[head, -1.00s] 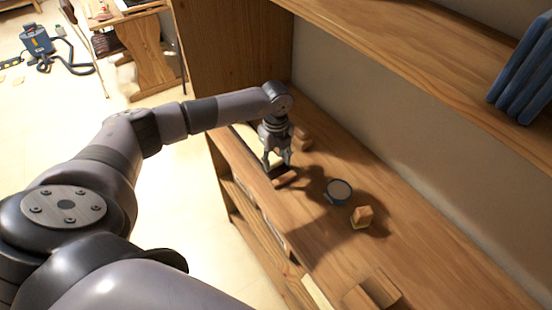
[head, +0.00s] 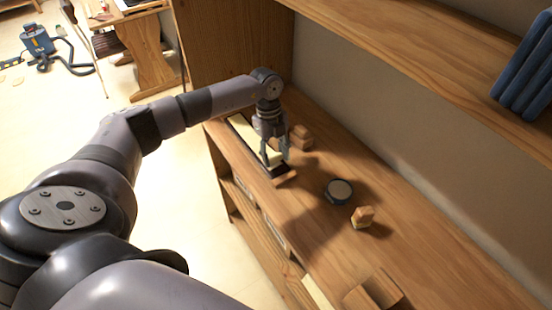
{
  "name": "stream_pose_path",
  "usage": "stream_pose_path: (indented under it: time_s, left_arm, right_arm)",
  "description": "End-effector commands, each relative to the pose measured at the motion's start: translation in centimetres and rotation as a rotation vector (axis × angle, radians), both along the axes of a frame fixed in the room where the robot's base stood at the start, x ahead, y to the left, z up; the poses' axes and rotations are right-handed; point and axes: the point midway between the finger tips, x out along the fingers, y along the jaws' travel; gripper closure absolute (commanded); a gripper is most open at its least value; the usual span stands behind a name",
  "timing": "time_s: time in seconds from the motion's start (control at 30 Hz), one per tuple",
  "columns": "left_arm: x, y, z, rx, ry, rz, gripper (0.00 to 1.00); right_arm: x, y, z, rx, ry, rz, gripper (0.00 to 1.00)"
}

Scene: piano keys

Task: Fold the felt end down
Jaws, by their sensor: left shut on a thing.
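A long pale strip with a dark border (head: 240,127) lies near the front edge of the shelf, running towards my left gripper. My left gripper (head: 274,161) points down over the near end of this strip. It is shut on a small pale piece, which looks like the felt end. The fingers partly hide it, so its exact fold is unclear. A wooden block (head: 286,180) lies just in front of the fingertips. My right gripper is not in view.
A wooden block (head: 301,137) stands right behind the gripper. A round dark-rimmed dish (head: 339,191) and a small wood block (head: 362,217) stand to the right. A wooden box (head: 373,291) is near the bottom. An upper shelf (head: 420,50) overhangs the back.

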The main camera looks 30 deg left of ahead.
Motion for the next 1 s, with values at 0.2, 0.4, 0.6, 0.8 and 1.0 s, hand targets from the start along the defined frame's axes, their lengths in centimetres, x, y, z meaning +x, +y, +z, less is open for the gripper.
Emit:
stream_pose_path:
  time_s: [0.2,0.4,0.6,0.8,1.0]
  left_arm:
    - [0.4,1.1,1.3,-0.051,0.019,0.002,1.00]
    - [0.6,1.2,1.4,-0.047,0.014,0.004,1.00]
    - [0.5,1.2,1.3,-0.049,0.015,0.003,0.49]
    - [0.4,1.0,1.2,-0.051,0.018,0.002,0.38]
    - [0.4,1.0,1.1,-0.052,0.019,0.000,0.38]
  right_arm:
    - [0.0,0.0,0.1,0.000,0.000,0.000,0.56]
    - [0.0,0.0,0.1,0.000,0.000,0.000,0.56]
    - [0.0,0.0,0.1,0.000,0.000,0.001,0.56]
    - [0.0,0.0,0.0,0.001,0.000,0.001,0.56]
    - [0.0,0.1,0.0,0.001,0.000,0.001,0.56]
